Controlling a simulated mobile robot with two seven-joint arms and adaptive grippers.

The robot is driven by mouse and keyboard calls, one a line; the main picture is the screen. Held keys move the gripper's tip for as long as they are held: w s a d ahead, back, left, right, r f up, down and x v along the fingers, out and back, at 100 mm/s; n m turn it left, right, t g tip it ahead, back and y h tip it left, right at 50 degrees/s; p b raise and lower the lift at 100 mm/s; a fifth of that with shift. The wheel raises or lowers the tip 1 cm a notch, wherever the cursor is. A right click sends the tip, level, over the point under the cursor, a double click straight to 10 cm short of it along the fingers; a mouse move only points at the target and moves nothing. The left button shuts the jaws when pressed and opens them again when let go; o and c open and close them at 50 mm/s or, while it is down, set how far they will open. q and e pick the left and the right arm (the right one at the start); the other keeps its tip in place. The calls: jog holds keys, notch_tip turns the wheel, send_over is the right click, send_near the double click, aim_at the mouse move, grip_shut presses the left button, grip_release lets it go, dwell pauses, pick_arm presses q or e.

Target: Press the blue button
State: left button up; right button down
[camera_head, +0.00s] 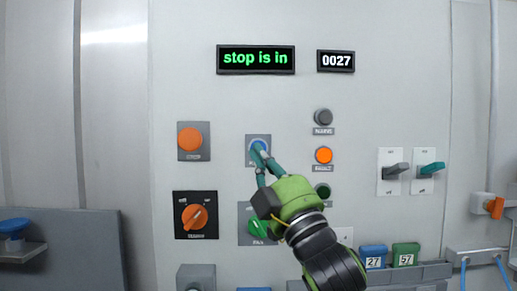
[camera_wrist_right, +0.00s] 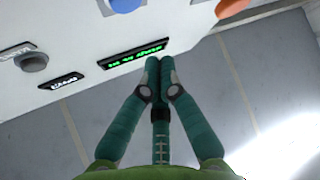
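The blue button (camera_head: 257,143) sits on a small grey plate in the upper middle of the white panel. Its blue cap also shows at the top edge of the right wrist view (camera_wrist_right: 126,4), partly cut off. My right gripper (camera_head: 262,152), teal-fingered on a green and black wrist, reaches up from the lower right. In the head view its fingertips overlap the lower part of the button. In the wrist view the fingertips (camera_wrist_right: 159,66) are together with nothing between them, and a gap shows between them and the button. My left gripper is not in view.
A green-text display (camera_head: 256,59) reads "stop is in"; a counter (camera_head: 336,61) reads 0027. An orange button (camera_head: 190,137) is left, an orange rotary switch (camera_head: 194,216) below it. A green knob (camera_head: 257,227) is partly behind my gripper. Levers (camera_head: 396,170) are right.

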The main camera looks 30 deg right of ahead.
jog(key=shift+w+d, duration=0.4)
jog(key=shift+w, duration=0.25)
jog(key=shift+w+d, duration=0.4)
jog(key=shift+w, duration=0.3)
jog(key=shift+w+d, duration=0.4)
jog(key=shift+w, duration=0.25)
jog(key=shift+w+d, duration=0.1)
jog(key=shift+w+d, duration=0.1)
jog(key=shift+w, duration=0.15)
jog(key=shift+w+d, duration=0.25)
jog(key=shift+w, duration=0.1)
dwell(0.6)
jog(key=shift+s, duration=0.1)
jog(key=shift+s+a, duration=0.4)
jog(key=shift+s, duration=0.2)
dwell(0.3)
